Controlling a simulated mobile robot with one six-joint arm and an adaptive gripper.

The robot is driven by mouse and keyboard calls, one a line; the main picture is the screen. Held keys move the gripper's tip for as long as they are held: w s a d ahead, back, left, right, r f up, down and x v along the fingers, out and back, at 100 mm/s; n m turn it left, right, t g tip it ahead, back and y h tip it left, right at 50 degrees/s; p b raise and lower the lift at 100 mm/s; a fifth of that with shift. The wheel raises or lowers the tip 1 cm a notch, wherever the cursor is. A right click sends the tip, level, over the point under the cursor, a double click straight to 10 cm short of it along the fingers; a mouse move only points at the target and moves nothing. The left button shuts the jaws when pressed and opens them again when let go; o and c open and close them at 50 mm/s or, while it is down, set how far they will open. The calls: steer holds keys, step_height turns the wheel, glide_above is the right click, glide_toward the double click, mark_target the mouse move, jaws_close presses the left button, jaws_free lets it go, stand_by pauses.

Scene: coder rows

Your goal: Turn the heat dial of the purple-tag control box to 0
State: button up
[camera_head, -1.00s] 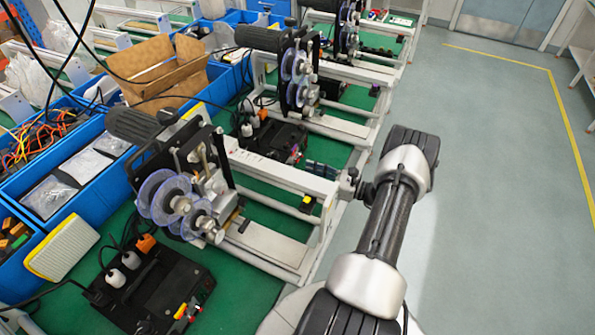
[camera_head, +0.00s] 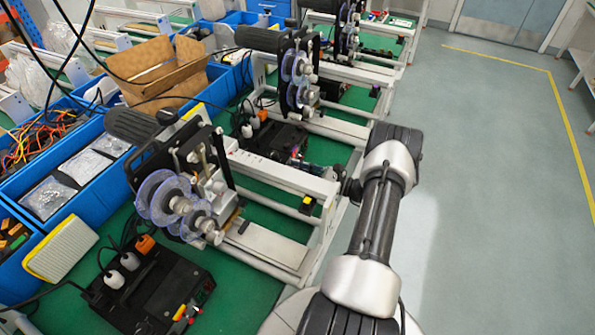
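A black control box (camera_head: 268,137) sits on the green bench top in the second station, with white and orange plugs at its back. A small purplish patch seems to show at its right front edge, but it is too small to be sure that it is the tag. The heat dial and its setting cannot be made out. My gripper (camera_head: 302,165) is at the far end of my arm, close to this box's right front edge. It is small and dark, partly behind the white frame rail, so its fingers and any contact are unclear.
A nearer black control box (camera_head: 150,290) with red and yellow parts sits at the lower left. White machine frames (camera_head: 285,180) with clear purple-blue rollers (camera_head: 165,200) stand between the stations. Blue bins (camera_head: 85,190) line the left. The grey floor at right is clear.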

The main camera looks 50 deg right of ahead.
jaws_close()
steer(key=shift+n, duration=0.4)
steer(key=shift+n+b, duration=1.35)
steer(key=shift+n, duration=1.05)
steer(key=shift+a, duration=0.1)
steer(key=o, duration=0.6)
jaws_free()
steer(key=shift+c, duration=0.2)
